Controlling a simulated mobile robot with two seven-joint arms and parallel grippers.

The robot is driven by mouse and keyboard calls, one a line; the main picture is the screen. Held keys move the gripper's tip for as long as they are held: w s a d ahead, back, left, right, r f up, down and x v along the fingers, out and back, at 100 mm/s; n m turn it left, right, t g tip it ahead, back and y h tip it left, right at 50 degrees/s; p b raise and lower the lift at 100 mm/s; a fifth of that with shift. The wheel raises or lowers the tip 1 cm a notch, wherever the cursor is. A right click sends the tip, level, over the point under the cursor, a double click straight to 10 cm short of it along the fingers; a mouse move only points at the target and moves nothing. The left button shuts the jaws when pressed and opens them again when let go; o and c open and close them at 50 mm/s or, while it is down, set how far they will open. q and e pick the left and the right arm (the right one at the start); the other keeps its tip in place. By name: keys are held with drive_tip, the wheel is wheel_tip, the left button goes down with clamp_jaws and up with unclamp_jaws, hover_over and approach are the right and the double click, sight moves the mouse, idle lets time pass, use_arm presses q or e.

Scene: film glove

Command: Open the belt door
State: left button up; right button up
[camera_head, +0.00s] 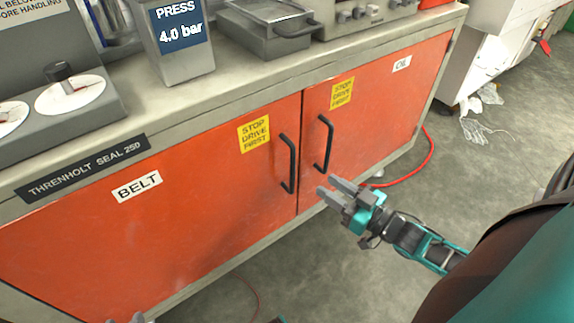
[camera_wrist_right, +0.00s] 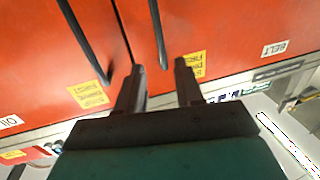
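The belt door (camera_head: 130,235) is the orange left door of the cabinet, with a BELT label (camera_head: 137,187) and a black vertical bar handle (camera_head: 288,163) near its right edge. It looks shut. My right gripper (camera_head: 334,190) is open and empty in front of the doors, right of the belt handle and just below the oil door's handle. In the right wrist view its fingers (camera_wrist_right: 158,75) are apart, and the belt handle (camera_wrist_right: 158,35) appears between them, without visible contact. Small grey tips at the bottom left edge may be my left gripper (camera_head: 126,319); its state is unclear.
The orange oil door (camera_head: 385,115), with its own handle (camera_head: 325,144), is shut on the right. The bench top (camera_head: 225,95) holds a pressure display (camera_head: 180,40) and a metal tray (camera_head: 268,28). A red hose (camera_head: 428,155) lies on the floor at right. Floor before the doors is mostly clear.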

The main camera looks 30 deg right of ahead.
use_arm(q)
drive_tip(key=shift+d+f+b, duration=0.6)
drive_tip(key=shift+f+b, duration=0.05)
drive_tip(key=shift+b, duration=0.8)
use_arm(e)
drive_tip(key=x, duration=1.2)
use_arm(q)
drive_tip(key=shift+w+a+h, duration=0.1)
drive_tip(key=shift+h, duration=0.2)
use_arm(e)
clamp_jaws()
